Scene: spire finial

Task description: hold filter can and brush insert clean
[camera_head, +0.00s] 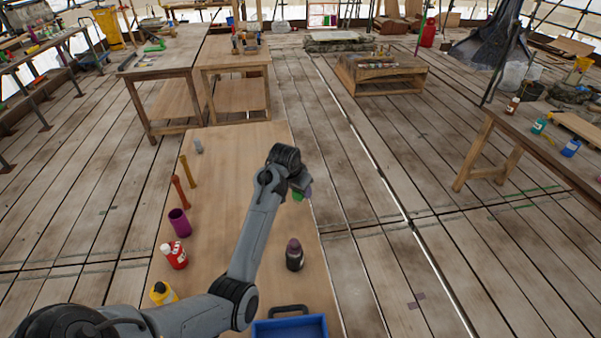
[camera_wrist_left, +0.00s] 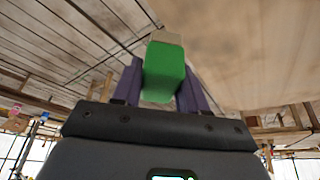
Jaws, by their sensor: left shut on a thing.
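My left gripper (camera_head: 303,193) is over the right edge of the wooden table, its arm coming in from the lower left. It is shut on a green block-like thing with a pale end. In the left wrist view the green thing (camera_wrist_left: 163,68) sits between the two purple fingers. I cannot tell whether it is the brush. A purple open-topped can (camera_head: 179,222) stands at the table's left side, apart from the gripper; I cannot tell whether it is the filter can. My right gripper is not in view.
On the table's left side are a red bottle (camera_head: 174,256), a yellow bottle (camera_head: 162,293), two stick-like tools (camera_head: 181,192) and a small grey piece (camera_head: 199,146). A dark bottle (camera_head: 294,255) stands right of my arm. A blue tray (camera_head: 290,329) is at the near edge. The table's far middle is clear.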

